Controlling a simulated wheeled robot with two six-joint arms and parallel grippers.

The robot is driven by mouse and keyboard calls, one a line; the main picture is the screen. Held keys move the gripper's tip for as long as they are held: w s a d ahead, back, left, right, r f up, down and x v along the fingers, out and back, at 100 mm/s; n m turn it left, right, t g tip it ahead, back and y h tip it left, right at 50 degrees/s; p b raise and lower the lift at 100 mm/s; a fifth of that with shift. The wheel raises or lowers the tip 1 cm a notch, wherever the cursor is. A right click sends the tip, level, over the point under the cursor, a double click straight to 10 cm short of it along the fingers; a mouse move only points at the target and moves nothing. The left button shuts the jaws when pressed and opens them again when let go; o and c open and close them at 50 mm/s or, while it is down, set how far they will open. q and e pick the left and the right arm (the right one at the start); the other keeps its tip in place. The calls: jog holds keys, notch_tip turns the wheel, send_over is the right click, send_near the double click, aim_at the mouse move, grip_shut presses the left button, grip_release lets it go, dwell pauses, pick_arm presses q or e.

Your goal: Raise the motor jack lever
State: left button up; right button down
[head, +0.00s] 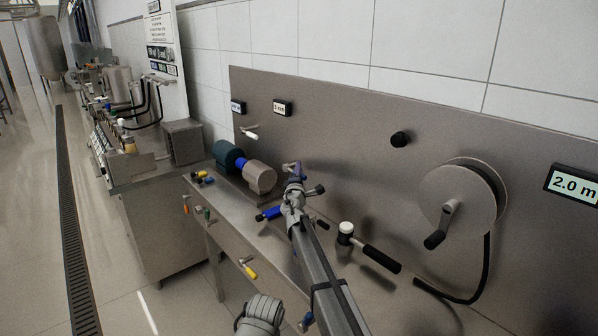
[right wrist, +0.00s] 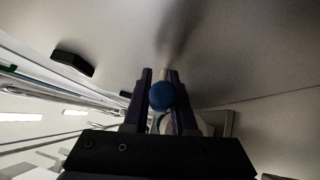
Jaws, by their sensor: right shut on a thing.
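In the right wrist view, my right gripper (right wrist: 160,76) has its two dark purple fingers closed on either side of a round blue knob (right wrist: 162,96), which I take to be the end of the motor jack lever. A pale piece shows just beyond the fingertips. In the head view, my right gripper (head: 293,172) is by the steel back panel, just right of the motor assembly, a dark teal motor (head: 228,155) with a beige drum (head: 260,177). There the knob and the lever's root are hidden or too small to tell.
A blue handle (head: 268,213) lies close by my gripper. A white-headed mallet (head: 368,248) and a crank wheel (head: 460,200) are to the right. A white lever (head: 250,133) and a black knob (head: 400,139) stick out of the panel (head: 340,125). Floor at left is clear.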

dwell(0.5)
jog(key=m+t+b, duration=0.1)
jog(key=b, duration=0.1)
jog(key=shift+f+b, duration=0.3)
jog(key=shift+f, duration=0.05)
jog(key=c, duration=0.7)
grip_release()
jog(key=shift+c, duration=0.2)
jog(key=b+v, duration=0.1)
jog(key=v, duration=0.7)
jog(key=shift+b, duration=0.4)
jog(key=shift+a, duration=0.1)
